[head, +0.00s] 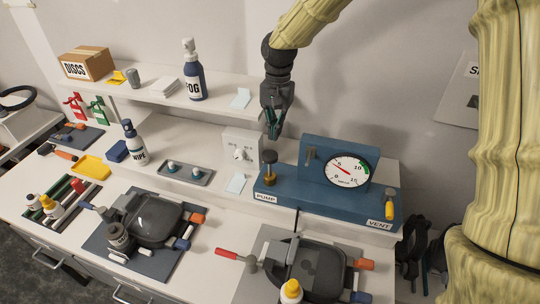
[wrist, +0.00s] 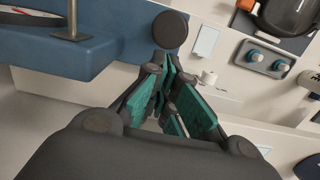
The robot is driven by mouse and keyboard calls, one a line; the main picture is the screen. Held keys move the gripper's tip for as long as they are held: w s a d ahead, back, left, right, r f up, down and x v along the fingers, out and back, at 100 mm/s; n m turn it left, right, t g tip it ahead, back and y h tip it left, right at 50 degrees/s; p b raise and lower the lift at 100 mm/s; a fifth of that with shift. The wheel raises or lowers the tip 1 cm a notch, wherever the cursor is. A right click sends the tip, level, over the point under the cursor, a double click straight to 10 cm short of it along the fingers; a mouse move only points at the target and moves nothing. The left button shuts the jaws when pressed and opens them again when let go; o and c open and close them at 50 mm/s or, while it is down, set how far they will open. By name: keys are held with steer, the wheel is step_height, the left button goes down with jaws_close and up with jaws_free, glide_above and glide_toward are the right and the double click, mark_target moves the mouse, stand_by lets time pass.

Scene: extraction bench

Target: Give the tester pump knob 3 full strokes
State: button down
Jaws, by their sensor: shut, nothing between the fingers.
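The blue tester (head: 325,205) stands on the bench with a round dial (head: 348,171) and labels PUMP and VENT. The pump knob (head: 270,157) is a dark round cap above a brass-coloured collar at the tester's left end. In the wrist view the knob (wrist: 170,30) shows as a dark disc just beyond the fingertips. My gripper (head: 273,134) points down above the knob, apart from it as far as the head view shows. The fingers, with teal pads, are shut and empty; they also show in the wrist view (wrist: 168,82).
A white box with a round fitting (head: 241,147) stands left of the knob, below the shelf (head: 225,90). A grey tray with two small vials (head: 187,172) lies farther left. A yellow-handled vent lever (head: 389,210) is at the tester's right end. Dark masks lie in front.

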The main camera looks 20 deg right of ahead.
step_height(320, 180, up, 5)
steer(key=shift+w+d+f, duration=0.1)
steer(key=shift+w+f, duration=0.05)
steer(key=shift+f, duration=0.1)
stand_by(0.8)
